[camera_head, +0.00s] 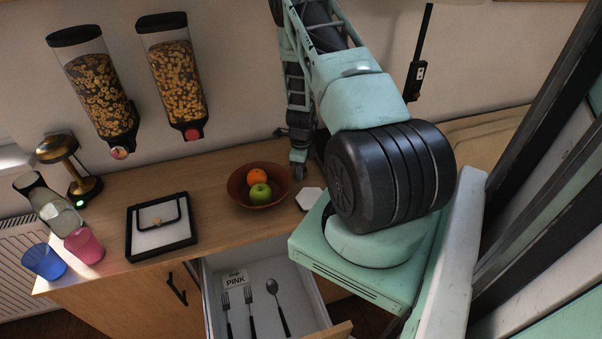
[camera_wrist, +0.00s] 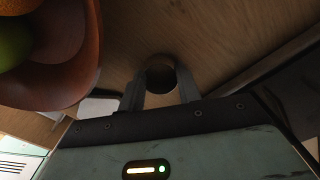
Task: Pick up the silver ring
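A round, dark-centred ring (camera_wrist: 161,62) with a thin, lighter metallic rim shows in the wrist view, at the wooden counter just beyond my fingertips. My gripper (camera_wrist: 160,82) has its two grey fingers spread apart, one on each side of the ring. I see no clear contact between fingers and ring. In the head view my gripper (camera_head: 298,170) points down at the back of the counter, right of the fruit bowl. The ring cannot be made out in the head view.
A brown bowl (camera_head: 240,197) with an orange and a green apple stands close left of my gripper. A white hexagonal coaster (camera_head: 310,199) lies in front. A black-framed tray (camera_head: 133,248) is further left. The cutlery drawer (camera_head: 246,312) below is open.

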